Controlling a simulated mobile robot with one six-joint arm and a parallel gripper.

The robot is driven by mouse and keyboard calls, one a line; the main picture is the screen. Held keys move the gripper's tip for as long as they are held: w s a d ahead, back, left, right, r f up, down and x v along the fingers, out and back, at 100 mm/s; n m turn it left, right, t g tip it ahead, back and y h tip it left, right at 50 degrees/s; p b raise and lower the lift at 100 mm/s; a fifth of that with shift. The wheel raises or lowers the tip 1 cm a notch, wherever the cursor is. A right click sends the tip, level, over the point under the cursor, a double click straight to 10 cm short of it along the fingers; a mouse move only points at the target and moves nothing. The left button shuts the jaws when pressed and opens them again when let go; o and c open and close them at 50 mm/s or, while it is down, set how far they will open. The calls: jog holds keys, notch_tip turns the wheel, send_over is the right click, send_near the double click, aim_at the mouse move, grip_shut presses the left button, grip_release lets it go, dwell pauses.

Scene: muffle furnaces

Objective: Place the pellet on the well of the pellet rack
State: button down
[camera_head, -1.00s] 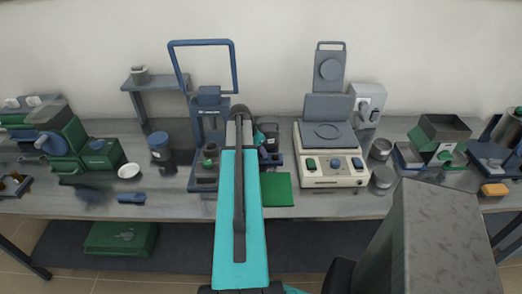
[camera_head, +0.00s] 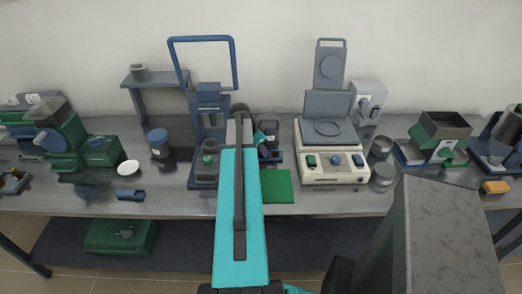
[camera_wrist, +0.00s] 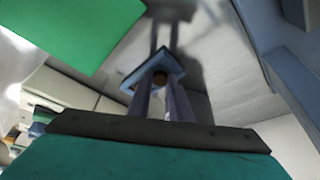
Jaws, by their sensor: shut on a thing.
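My gripper (camera_wrist: 162,88) is shut in the wrist view, its two blue-grey fingers reaching away from the dark crossbar. A small brown round piece, seemingly the pellet (camera_wrist: 160,77), shows between the fingertips. A blue diamond-shaped piece (camera_wrist: 135,79) surrounds it; I cannot tell whether this belongs to the fingertips or is separate. The grey bench surface lies beyond, and their gap is unclear. In the head view my teal arm hides the fingertips and pellet. A dark blue tray (camera_head: 14,190) with a brownish content sits at the far left; I cannot tell whether it is the pellet rack.
A blue-handled press (camera_head: 204,95) stands left of my arm. A green mat (camera_head: 276,187) lies on the right, also in the wrist view (camera_wrist: 75,25). A cream hotplate-like device (camera_head: 333,172) stands beyond it. A blue structure (camera_wrist: 285,75) is close on the wrist view's right.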

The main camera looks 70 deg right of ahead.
jog(key=c, duration=1.7)
grip_release()
jog(key=shift+f, duration=0.2)
jog(key=shift+c, duration=0.2)
jog(key=shift+o, duration=0.6)
jog(key=shift+s+a+f, duration=0.1)
jog(key=shift+a, duration=0.05)
jog(key=shift+r+p, duration=0.6)
jog(key=shift+r, duration=0.1)
jog(key=b+v, duration=0.3)
jog(key=v, duration=0.9)
jog(key=shift+d, duration=0.25)
jog(key=shift+r, duration=0.15)
